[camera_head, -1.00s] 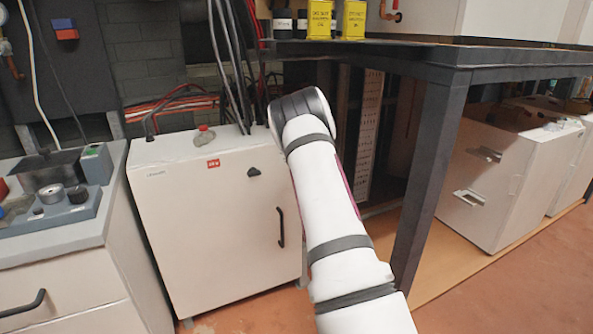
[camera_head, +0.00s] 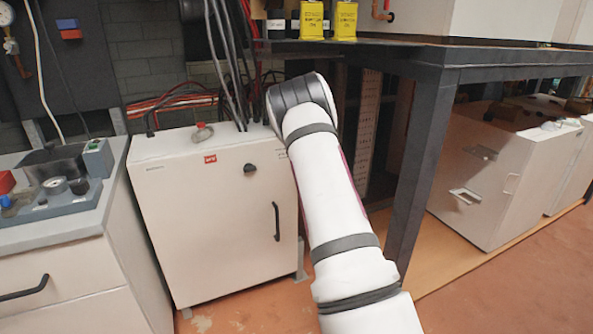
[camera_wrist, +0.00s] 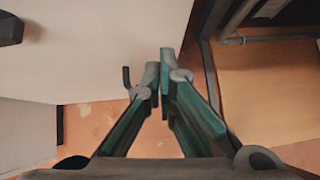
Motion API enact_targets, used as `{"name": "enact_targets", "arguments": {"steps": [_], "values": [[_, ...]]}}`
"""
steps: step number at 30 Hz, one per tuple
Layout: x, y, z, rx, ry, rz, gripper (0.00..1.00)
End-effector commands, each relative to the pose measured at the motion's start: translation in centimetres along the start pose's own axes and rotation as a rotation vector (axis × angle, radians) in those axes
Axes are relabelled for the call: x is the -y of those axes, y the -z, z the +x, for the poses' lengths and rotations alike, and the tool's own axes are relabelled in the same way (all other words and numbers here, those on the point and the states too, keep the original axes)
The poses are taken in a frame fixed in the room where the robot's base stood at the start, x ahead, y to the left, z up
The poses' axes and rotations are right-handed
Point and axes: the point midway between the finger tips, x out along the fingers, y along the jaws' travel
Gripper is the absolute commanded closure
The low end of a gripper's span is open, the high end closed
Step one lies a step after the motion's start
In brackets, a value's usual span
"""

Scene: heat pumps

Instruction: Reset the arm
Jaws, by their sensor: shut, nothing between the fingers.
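My arm reaches up from the lower right in the head view, in front of the gap between a white cabinet (camera_head: 215,225) and a dark table. My gripper is hidden in the head view. In the wrist view, my gripper (camera_wrist: 160,75) is shut with its green fingers together and nothing between them. Below it show the cabinet's pale side, a black handle and the floor.
The cabinet has a red-capped knob (camera_head: 202,133) on top and a black handle (camera_head: 276,221). The dark table (camera_head: 430,140) stands at right, with yellow cans (camera_head: 311,20) on it. A grey counter (camera_head: 60,228) is at left. Orange floor (camera_head: 500,280) is clear at lower right.

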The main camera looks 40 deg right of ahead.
Motion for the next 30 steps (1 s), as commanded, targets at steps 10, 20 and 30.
{"name": "enact_targets", "arguments": {"steps": [10, 20, 30], "values": [[0.6, -0.1, -5.7, 0.002, 0.002, 0.003, 1.00], [0.8, 0.1, -7.7, 0.000, 0.002, 0.001, 1.00], [0.0, -2.5, -10.3, 0.062, 0.035, 0.126, 1.00]]}}
